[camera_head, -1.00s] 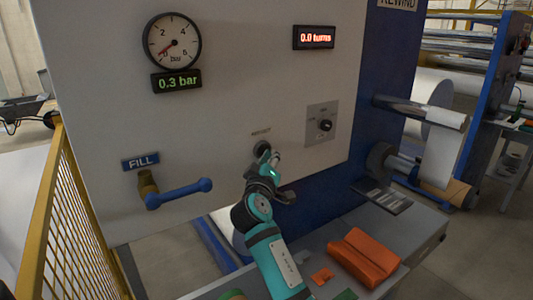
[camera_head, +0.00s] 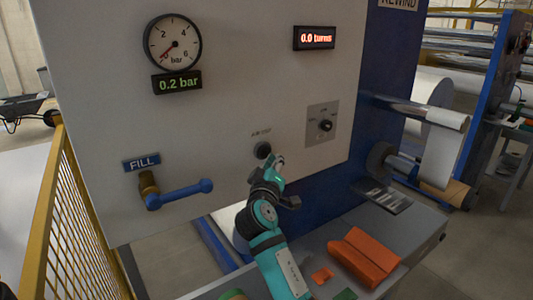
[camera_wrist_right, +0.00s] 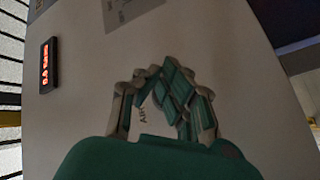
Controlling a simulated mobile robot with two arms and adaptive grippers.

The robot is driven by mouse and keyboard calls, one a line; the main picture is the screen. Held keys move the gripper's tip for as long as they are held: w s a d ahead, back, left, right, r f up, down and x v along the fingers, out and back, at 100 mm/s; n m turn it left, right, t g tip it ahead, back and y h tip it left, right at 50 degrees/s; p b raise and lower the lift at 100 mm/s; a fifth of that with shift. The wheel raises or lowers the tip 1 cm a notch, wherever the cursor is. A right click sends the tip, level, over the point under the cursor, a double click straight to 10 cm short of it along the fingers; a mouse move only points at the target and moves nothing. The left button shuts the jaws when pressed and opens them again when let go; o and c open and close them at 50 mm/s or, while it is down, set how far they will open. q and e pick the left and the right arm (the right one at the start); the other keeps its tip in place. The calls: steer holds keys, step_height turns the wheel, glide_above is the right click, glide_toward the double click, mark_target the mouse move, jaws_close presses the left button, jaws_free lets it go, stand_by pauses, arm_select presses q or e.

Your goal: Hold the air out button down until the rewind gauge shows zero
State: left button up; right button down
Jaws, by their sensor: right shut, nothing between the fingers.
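The round gauge (camera_head: 173,42) at the upper left of the grey panel has its needle close to 0. The display (camera_head: 177,82) under it reads 0.2 bar. The dark, round air out button (camera_head: 263,150) sits under its small label in the middle of the panel. My right gripper (camera_head: 278,161) is shut and empty, just below and right of the button. The button's face is uncovered, and the fingertips look apart from it. In the right wrist view the gripper (camera_wrist_right: 155,72) points at the panel, with the label partly showing and the button hidden. My left gripper is not in view.
A blue lever (camera_head: 180,194) under the FILL sign (camera_head: 142,163) sticks out at the left. A knob (camera_head: 325,126) is to the right of the button. A red display (camera_head: 314,38) reads 0.0 turns. An orange block (camera_head: 362,258) lies on the grey bench below.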

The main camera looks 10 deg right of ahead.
steer(key=shift+s, duration=0.1)
steer(key=s, duration=0.1)
steer(key=s+d+p, duration=0.1)
steer(key=s, duration=0.1)
steer(key=s+p, duration=0.1)
steer(key=shift+s+d, duration=0.3)
steer(key=shift+d, duration=0.1)
